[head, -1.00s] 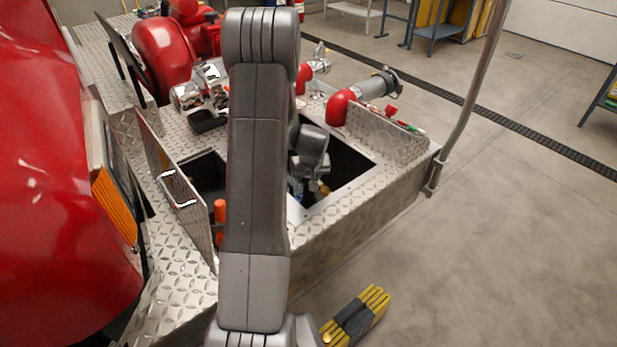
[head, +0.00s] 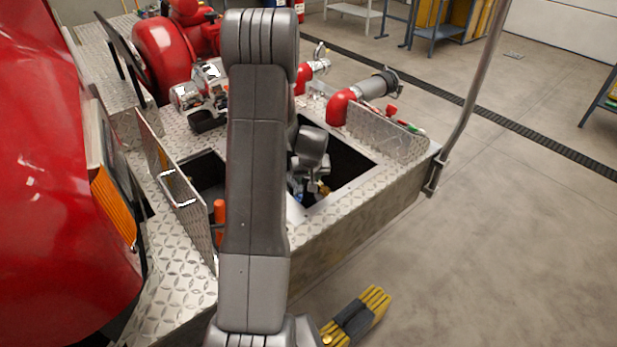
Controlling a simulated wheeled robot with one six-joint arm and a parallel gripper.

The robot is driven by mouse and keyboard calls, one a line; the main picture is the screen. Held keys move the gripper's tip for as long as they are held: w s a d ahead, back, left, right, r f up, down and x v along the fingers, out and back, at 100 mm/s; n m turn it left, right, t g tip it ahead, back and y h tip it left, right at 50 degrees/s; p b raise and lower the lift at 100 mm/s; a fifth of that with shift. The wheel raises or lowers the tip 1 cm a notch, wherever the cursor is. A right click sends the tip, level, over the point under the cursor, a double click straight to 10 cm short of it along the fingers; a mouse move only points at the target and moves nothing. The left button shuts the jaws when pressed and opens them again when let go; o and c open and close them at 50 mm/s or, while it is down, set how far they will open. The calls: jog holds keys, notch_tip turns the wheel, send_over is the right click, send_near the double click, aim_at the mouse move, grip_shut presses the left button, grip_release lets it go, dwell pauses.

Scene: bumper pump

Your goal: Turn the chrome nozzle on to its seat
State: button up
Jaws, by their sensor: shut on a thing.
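My gripper (head: 311,186) is down in the right-hand open well of the tread-plate deck, below my wrist. Only a small part of it shows, grey and in shadow. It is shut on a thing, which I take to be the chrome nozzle. My own arm and the well's shade hide most of the nozzle, so I cannot see its shape. A small brass-coloured part (head: 323,188) shows just right of the gripper. I cannot make out the seat, nor whether the nozzle touches it.
The well's front rim (head: 340,199) lies close by the wrist. An upright tread-plate panel (head: 388,136) and a red elbow pipe (head: 340,104) stand behind it. A raised lid (head: 178,195) and orange handle (head: 220,216) are left of my arm. A pole (head: 470,100) rises at the right corner.

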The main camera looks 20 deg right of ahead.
jog(key=shift+r+m+p, duration=0.3)
jog(key=shift+m+p, duration=0.2)
jog(key=shift+p, duration=0.35)
jog(key=shift+f+h, duration=0.15)
jog(key=shift+h, duration=0.15)
jog(key=shift+m+p, duration=0.4)
jog(key=shift+m, duration=0.2)
jog(key=shift+f+b, duration=0.35)
jog(key=shift+b, duration=0.35)
jog(key=shift+m+h+b, duration=0.3)
jog(key=shift+m+b, duration=0.3)
jog(key=shift+b, duration=0.25)
jog(key=m+b, duration=0.1)
jog(key=b, duration=0.2)
jog(key=shift+w+g, duration=0.1)
jog(key=shift+g, duration=0.2)
jog(key=shift+r+h+b, duration=0.15)
jog(key=shift+h+b, duration=0.15)
jog(key=shift+b, duration=0.4)
jog(key=shift+r+m, duration=0.2)
jog(key=shift+m, duration=0.1)
jog(key=shift+f+b, duration=0.15)
jog(key=shift+b, duration=0.2)
